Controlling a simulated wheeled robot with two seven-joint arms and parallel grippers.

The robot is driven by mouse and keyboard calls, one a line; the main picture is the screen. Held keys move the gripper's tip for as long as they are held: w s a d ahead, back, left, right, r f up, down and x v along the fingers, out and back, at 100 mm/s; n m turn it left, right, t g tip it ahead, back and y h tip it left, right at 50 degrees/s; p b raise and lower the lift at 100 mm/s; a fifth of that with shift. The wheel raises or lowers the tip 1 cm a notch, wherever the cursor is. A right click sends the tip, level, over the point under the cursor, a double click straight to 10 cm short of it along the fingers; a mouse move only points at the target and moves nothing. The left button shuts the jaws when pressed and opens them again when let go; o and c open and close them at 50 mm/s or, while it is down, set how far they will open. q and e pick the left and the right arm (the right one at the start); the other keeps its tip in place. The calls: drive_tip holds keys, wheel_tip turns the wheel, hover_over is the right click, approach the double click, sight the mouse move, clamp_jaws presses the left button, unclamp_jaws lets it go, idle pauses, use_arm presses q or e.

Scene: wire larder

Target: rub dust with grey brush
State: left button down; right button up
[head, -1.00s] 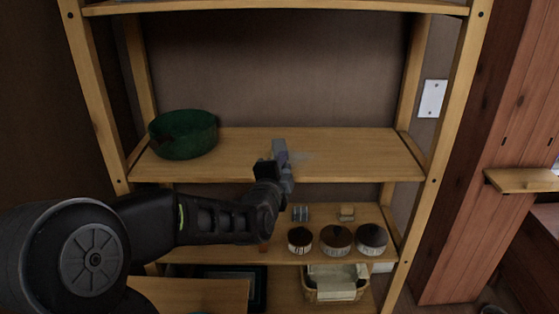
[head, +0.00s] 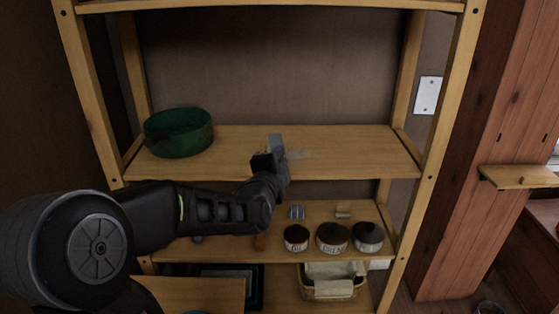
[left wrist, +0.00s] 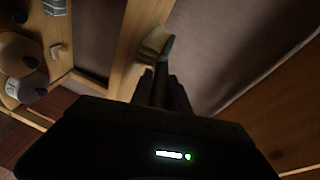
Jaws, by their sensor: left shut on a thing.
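My left gripper (head: 272,161) is at the middle of the upper wooden shelf, near its front edge. It is shut on the grey brush (head: 277,146), whose grey block shows above the fingers. In the left wrist view the brush (left wrist: 158,44) sticks out past the fingertips, with a pale yellowish part and a dark grey part. A pale greyish dust patch (head: 299,154) lies on the shelf just right of the brush. I cannot tell whether the brush touches the shelf. My right gripper is not in view.
A green round bin (head: 179,132) stands at the shelf's left end. The shelf (head: 365,151) is bare to the right. Several lidded jars, among them a dark-lidded one (head: 333,236), stand on the shelf below. A lined basket (head: 330,281) sits lower down.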

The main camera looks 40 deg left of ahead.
use_arm(q)
drive_tip(key=shift+w+a+b, duration=0.3)
drive_tip(key=shift+w+a, duration=0.45)
drive_tip(key=shift+a, duration=0.05)
drive_tip(key=shift+w+a+f, duration=0.1)
drive_tip(key=shift+w+a, duration=0.65)
drive_tip(key=shift+s+d+r, duration=0.2)
drive_tip(key=shift+d, duration=0.55)
drive_tip(key=shift+s+d, duration=0.15)
drive_tip(key=shift+d, duration=0.25)
drive_tip(key=shift+p, duration=0.3)
